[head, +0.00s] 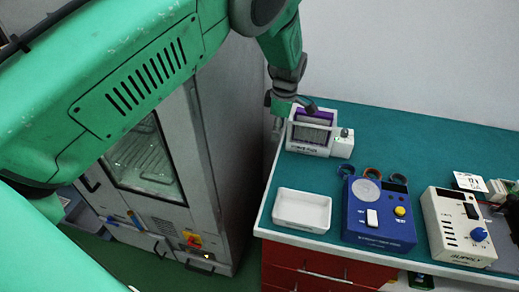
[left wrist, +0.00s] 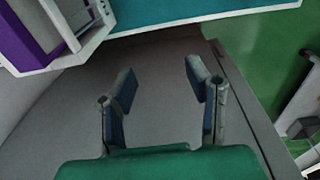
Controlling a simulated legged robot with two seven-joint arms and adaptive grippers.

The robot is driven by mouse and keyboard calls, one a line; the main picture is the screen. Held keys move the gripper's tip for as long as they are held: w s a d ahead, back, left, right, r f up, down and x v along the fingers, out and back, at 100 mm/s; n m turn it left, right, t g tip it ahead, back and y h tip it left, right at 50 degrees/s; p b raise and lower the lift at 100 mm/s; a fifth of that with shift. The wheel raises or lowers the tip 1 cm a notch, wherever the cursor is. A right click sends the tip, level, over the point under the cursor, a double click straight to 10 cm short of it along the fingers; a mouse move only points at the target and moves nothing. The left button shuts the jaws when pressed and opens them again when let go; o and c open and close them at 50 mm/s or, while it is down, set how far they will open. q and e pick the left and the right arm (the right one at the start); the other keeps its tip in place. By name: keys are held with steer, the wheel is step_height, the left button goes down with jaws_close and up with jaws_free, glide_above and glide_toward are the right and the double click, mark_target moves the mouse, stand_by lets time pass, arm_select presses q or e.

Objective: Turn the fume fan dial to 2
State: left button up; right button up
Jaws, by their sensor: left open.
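The fume fan (head: 312,132) is a white-framed unit with a purple filter at the back left of the green bench. A small pale box (head: 342,146) adjoins its right side. A small dark knob (head: 344,132) on this box looks like the dial; its setting is too small to read. My left gripper (head: 277,118) is just left of the fan, by the bench's left edge, apart from the dial. In the left wrist view my left gripper (left wrist: 160,78) is open and empty, with the fan's purple and white corner (left wrist: 35,35) at upper left. The dial is not visible there.
A white tray (head: 302,210), a blue tester (head: 378,222) and a beige supply box with a blue knob (head: 458,228) stand along the bench front. Several rings (head: 372,172) lie behind the tester. A grey cabinet (head: 215,150) stands left of the bench.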

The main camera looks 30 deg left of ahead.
arm_select(q)
steer(key=s+a+f+m, duration=0.2)
steer(key=s+f, duration=0.2)
steer(key=f, duration=0.1)
steer(key=shift+s+f, duration=0.3)
steer(key=shift+s, duration=0.05)
arm_select(e)
steer(key=shift+d+f, duration=0.1)
arm_select(q)
steer(key=s+a+f+m+b, duration=0.1)
steer(key=s+f+m+b, duration=0.85)
steer(key=s+f, duration=0.95)
steer(key=s+d+f+m+b, duration=0.2)
steer(key=s+f+m+b, duration=0.1)
steer(key=s, duration=0.5)
steer(key=s+d+f+m+b, duration=0.2)
steer(key=s+f+m+b, duration=0.2)
steer(key=s+m, duration=0.3)
steer(key=shift+s+h+b, duration=0.4)
steer(key=shift+s+b, duration=0.05)
steer(key=shift+s, duration=0.8)
arm_select(e)
step_height(320, 180, down, 18)
steer(key=shift+d+r, duration=0.25)
steer(key=shift+d, duration=0.05)
